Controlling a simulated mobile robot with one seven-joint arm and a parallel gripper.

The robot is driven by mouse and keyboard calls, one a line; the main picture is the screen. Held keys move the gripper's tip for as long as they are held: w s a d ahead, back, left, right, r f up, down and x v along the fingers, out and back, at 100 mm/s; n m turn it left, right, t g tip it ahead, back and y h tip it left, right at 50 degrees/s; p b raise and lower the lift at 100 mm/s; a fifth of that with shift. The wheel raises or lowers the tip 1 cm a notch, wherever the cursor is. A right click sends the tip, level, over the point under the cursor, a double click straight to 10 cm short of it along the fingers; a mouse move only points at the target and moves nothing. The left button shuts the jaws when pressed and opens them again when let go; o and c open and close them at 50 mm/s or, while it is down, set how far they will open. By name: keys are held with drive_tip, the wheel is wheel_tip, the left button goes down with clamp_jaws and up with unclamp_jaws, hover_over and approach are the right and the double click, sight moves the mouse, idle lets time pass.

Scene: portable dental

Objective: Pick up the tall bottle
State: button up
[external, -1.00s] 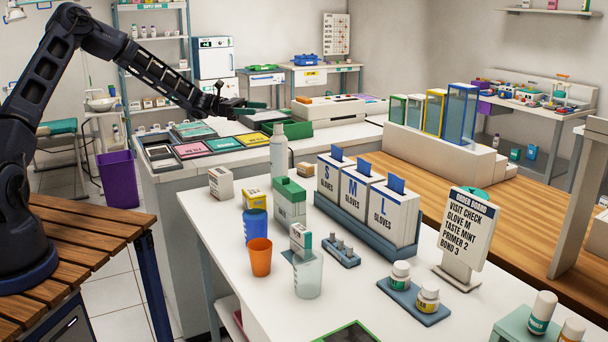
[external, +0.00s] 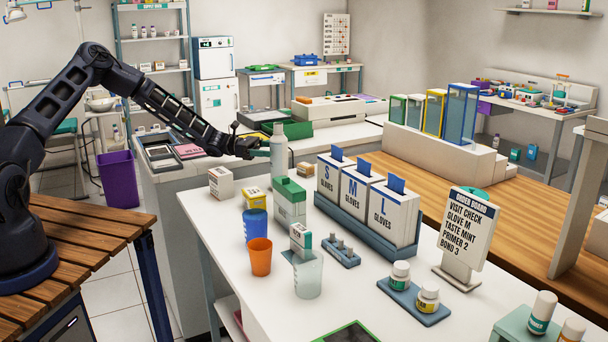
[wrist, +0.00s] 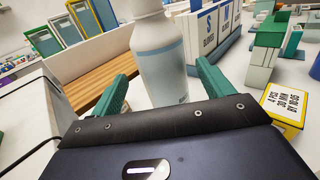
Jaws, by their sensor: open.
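The tall bottle (external: 279,158) stands upright on the white counter behind the green-and-white box. It is pale with a light blue-grey label and a white cap. In the wrist view the bottle (wrist: 162,60) stands ahead, between the two green fingers, with its top cut off by the frame edge. My gripper (wrist: 160,85) is open, with one finger on each side of the bottle and no clear contact. In the external view my gripper (external: 262,149) reaches the bottle from the left at about its upper half.
A green-and-white box (external: 290,203) stands just in front of the bottle. A small white box (external: 221,183) and a yellow box (external: 254,198) stand to its left. The glove boxes (external: 370,208) stand to the right. Blue and orange cups (external: 260,257) are nearer the front edge.

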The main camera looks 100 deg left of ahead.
sight(286, 151)
drive_tip(key=shift+w+d, duration=0.2)
drive_tip(key=shift+w, duration=2.7)
drive_tip(key=c, duration=1.2)
